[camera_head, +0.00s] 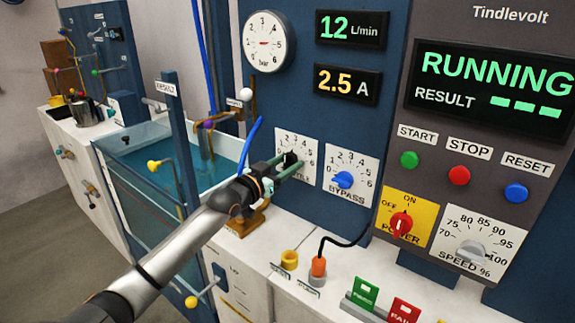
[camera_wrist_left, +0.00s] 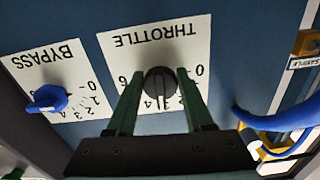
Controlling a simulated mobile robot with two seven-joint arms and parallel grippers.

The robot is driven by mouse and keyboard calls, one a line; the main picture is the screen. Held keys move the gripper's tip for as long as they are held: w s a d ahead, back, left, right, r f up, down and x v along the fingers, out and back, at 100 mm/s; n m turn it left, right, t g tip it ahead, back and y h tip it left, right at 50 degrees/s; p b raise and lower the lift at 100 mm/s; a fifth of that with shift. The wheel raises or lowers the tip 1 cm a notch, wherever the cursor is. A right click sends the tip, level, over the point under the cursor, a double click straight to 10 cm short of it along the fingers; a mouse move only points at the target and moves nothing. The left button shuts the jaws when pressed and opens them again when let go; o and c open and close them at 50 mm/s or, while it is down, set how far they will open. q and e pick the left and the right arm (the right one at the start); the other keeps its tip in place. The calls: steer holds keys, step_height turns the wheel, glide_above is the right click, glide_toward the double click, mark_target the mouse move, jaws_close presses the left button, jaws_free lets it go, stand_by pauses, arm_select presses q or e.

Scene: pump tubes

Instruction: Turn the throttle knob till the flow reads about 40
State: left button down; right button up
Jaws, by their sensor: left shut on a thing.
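The black throttle knob (camera_head: 291,158) sits on a white dial plate numbered up to 6 on the blue panel. In the left wrist view the throttle knob (camera_wrist_left: 160,84) appears upside down under the word THROTTLE, between the two green fingers. My left gripper (camera_head: 287,167) is shut on this knob. The knob's exact pointer setting is hard to tell, as the fingers cover part of the scale. The flow display (camera_head: 351,31) reads 12 L/min in green. My right gripper is not in view.
The blue bypass knob (camera_head: 345,180) is just right of the throttle. The current display (camera_head: 347,84) reads 2.5 A. The screen (camera_head: 490,90) says RUNNING. A red power knob (camera_head: 401,223) and grey speed knob (camera_head: 472,252) are farther right. A water tank (camera_head: 150,165) stands left.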

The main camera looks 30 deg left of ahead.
arm_select(q)
steer(key=m+p, duration=0.2)
steer(key=m, duration=0.4)
steer(key=shift+a+r+m, duration=0.1)
steer(key=shift+a+m, duration=0.05)
steer(key=shift+m, duration=0.15)
steer(key=m+p, duration=0.1)
steer(key=m, duration=0.4)
stand_by(0.4)
steer(key=shift+c, duration=1.4)
jaws_free()
steer(key=s+a, duration=0.1)
steer(key=s, duration=1.1)
steer(key=shift+s+b, duration=0.25)
steer(key=shift+b, duration=0.2)
